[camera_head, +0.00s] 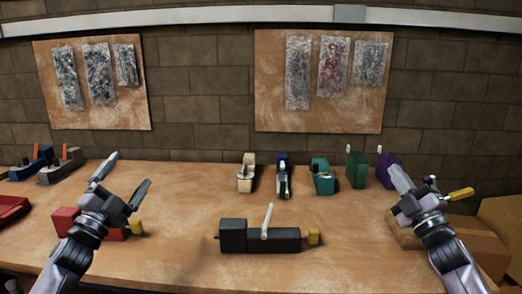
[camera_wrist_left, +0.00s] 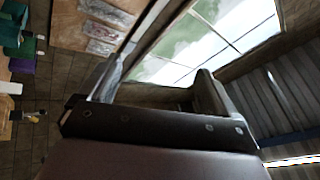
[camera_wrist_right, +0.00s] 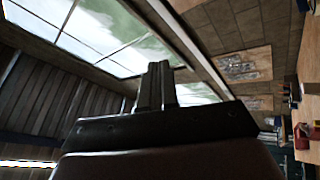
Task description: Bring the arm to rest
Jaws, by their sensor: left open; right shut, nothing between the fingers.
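My left gripper (camera_head: 124,183) is open and empty, raised over the left part of the wooden table. Its spread fingers also show in the left wrist view (camera_wrist_left: 152,88), with nothing between them. My right gripper (camera_head: 399,178) is shut and empty, raised over the right end of the table. Its fingers are together in the right wrist view (camera_wrist_right: 156,86). Both arms come in from the lower corners of the head view. A black block-shaped piece with a pale upright lever and a yellow end (camera_head: 260,236) lies on the table between the arms.
A red piece with a yellow end (camera_head: 68,218) sits partly behind my left arm. Several small coloured pieces, including a teal one (camera_head: 322,178), line the back. A cardboard box (camera_head: 480,246) is at right. The table (camera_head: 180,255) has bare room around the black piece.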

